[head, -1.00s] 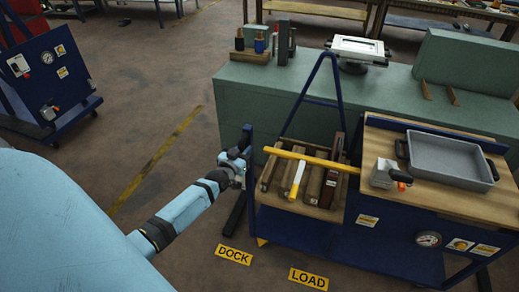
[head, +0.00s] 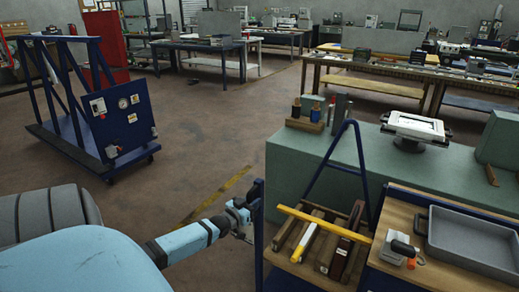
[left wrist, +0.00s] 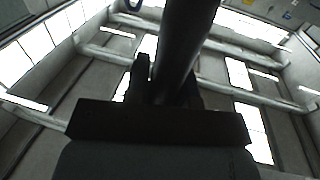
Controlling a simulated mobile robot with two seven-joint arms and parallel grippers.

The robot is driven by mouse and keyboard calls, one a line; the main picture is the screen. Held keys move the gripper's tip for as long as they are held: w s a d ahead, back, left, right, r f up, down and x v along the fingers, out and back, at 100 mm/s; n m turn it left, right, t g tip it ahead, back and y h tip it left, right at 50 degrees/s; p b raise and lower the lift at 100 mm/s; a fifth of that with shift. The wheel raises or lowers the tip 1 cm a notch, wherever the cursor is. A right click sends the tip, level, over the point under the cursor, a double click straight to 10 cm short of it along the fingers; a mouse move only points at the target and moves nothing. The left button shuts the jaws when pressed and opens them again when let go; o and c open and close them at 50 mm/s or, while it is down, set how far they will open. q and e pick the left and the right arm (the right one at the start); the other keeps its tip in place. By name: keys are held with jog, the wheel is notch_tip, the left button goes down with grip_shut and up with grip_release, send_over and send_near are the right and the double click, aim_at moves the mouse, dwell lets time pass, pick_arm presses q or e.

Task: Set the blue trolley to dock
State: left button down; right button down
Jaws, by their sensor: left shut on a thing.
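A blue trolley (head: 380,246) with an A-shaped end frame stands at the lower right in the head view. A wooden tray (head: 318,266) with tools and a yellow bar across it sits on it. My left gripper (head: 246,212) is at the trolley's upright blue post (head: 258,232) on its left side. In the left wrist view the gripper (left wrist: 165,90) is shut on a dark round bar (left wrist: 185,45). Its fingertips are partly hidden in the head view. My right gripper is not in view.
Another blue trolley (head: 115,125) with a gauge panel stands at the left. A green workbench (head: 300,150) is behind the near trolley. Open floor (head: 210,120) with a yellow line lies between.

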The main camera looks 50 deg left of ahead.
pick_arm(q)
jog(key=shift+a, duration=0.25)
jog(key=c, duration=1.1)
grip_release()
jog(key=shift+c, duration=0.2)
jog(key=shift+o, duration=0.8)
jog(key=shift+s+a, duration=0.1)
jog(key=shift+s, duration=0.05)
jog(key=shift+s, duration=0.2)
jog(key=s+d, duration=0.2)
jog(key=s, duration=1.1)
jog(key=shift+s, duration=0.1)
